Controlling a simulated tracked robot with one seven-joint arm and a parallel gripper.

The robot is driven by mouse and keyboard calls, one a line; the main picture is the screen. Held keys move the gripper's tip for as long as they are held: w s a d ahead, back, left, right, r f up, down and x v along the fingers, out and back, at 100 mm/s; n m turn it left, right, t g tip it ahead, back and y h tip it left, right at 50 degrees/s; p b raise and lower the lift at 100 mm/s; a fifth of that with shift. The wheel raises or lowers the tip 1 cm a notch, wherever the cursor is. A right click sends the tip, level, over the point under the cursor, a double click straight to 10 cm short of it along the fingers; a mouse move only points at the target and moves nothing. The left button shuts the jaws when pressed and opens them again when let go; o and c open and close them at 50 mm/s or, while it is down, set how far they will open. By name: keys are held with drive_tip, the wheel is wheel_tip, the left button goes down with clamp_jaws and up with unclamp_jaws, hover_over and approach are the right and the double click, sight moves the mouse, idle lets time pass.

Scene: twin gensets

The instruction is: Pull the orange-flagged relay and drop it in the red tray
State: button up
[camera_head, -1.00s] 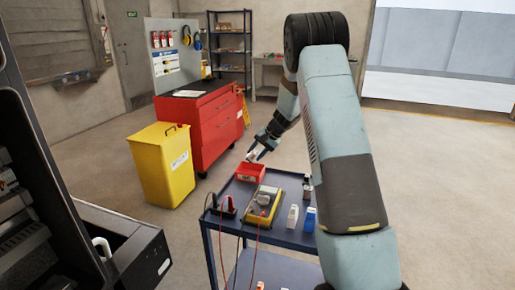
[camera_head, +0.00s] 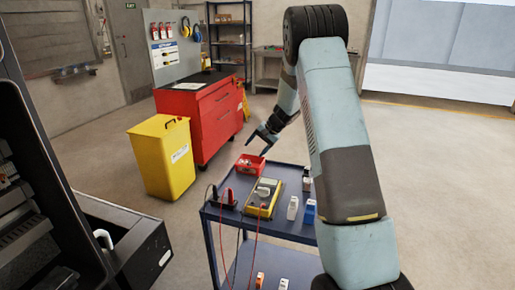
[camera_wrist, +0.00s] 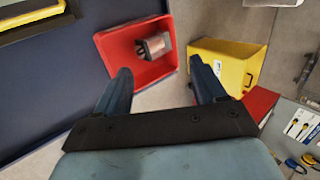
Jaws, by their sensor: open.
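The red tray (camera_head: 251,172) sits at the back left corner of the blue cart, and it also shows in the wrist view (camera_wrist: 122,52). A small relay (camera_wrist: 153,45) with a clear or grey body and a coppery-orange part lies inside it, near the wall on the right in the wrist view. I cannot make out a distinct flag on it. My gripper (camera_head: 257,144) is just above the tray, open and empty. In the wrist view the fingers (camera_wrist: 160,66) are spread wide, with the relay beyond the tips and apart from them.
The blue cart (camera_head: 280,227) also carries a yellow meter (camera_head: 262,198) with leads, and a white and a blue item at its right. A yellow bin (camera_head: 165,160) and a red tool cabinet (camera_head: 200,115) stand behind left. A dark open cabinet (camera_head: 35,170) is near left.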

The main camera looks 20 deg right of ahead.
drive_tip(key=shift+d+r, duration=0.1)
drive_tip(key=v, duration=1.3)
drive_tip(key=s+a+r+n+h, duration=0.15)
drive_tip(key=s+a+r, duration=0.25)
drive_tip(key=s+r, duration=0.55)
drive_tip(key=s+a+r+n+h, duration=0.1)
drive_tip(key=s, duration=1)
drive_tip(key=s+a+r+n+t+h, duration=0.1)
drive_tip(key=s+a+r+n+h, duration=0.1)
drive_tip(key=s, duration=1)
drive_tip(key=s+a+r+n+t+h, duration=0.1)
drive_tip(key=s+r+n, duration=0.1)
drive_tip(key=s, duration=1)
drive_tip(key=shift+a+h, duration=0.35)
drive_tip(key=shift+a, duration=0.05)
